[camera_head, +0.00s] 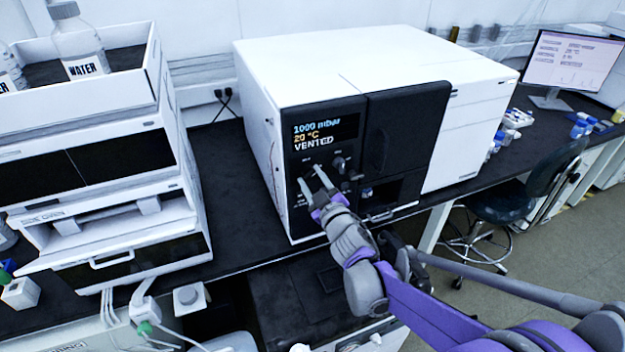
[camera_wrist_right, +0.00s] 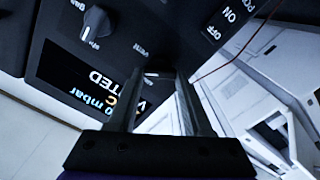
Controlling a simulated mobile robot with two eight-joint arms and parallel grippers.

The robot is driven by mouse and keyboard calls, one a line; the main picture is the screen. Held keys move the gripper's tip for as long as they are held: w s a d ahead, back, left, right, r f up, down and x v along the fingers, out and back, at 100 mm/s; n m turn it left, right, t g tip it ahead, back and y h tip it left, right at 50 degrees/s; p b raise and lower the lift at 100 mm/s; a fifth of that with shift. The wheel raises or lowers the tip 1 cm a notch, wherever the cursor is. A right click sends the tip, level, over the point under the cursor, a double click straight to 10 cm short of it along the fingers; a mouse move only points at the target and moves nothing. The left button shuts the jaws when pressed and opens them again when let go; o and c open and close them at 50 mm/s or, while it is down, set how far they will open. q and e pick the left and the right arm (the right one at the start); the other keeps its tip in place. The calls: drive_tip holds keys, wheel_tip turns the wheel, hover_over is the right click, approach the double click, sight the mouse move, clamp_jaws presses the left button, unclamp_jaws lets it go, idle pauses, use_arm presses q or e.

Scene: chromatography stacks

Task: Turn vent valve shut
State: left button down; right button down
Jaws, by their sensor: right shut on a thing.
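The vent valve is a small dark knob (camera_wrist_right: 152,73) on the black front panel, beside a "VENT" label in the right wrist view. My right gripper (camera_head: 312,176) reaches up to the panel, below the display. In the right wrist view its two fingers (camera_wrist_right: 158,78) stand on either side of the vent knob and are shut on it. The fingers hide most of the knob, so its pointer angle is hard to tell. The display (camera_head: 325,130) reads 1000 mbar, 20 °C and VENTED. My left gripper is not in view.
A second knob, labelled GAS (camera_wrist_right: 95,22), sits close by on the panel. The white instrument (camera_head: 350,65) stands on a black bench (camera_head: 225,190). A stack of white modules (camera_head: 90,180) with water bottles stands at left. A stool (camera_head: 500,205) and monitor (camera_head: 572,60) are at right.

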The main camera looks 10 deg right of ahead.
drive_tip(key=n, duration=0.5)
drive_tip(key=shift+a+n, duration=0.1)
drive_tip(key=shift+n, duration=0.2)
drive_tip(key=n+p, duration=0.1)
drive_tip(key=n, duration=0.4)
drive_tip(key=shift+f, duration=0.2)
drive_tip(key=shift+n, duration=0.4)
drive_tip(key=shift+c, duration=1.6)
unclamp_jaws()
drive_tip(key=shift+s, duration=0.15)
drive_tip(key=s+d+b, duration=0.1)
drive_tip(key=s+d, duration=0.1)
drive_tip(key=s, duration=0.8)
drive_tip(key=shift+s, duration=0.2)
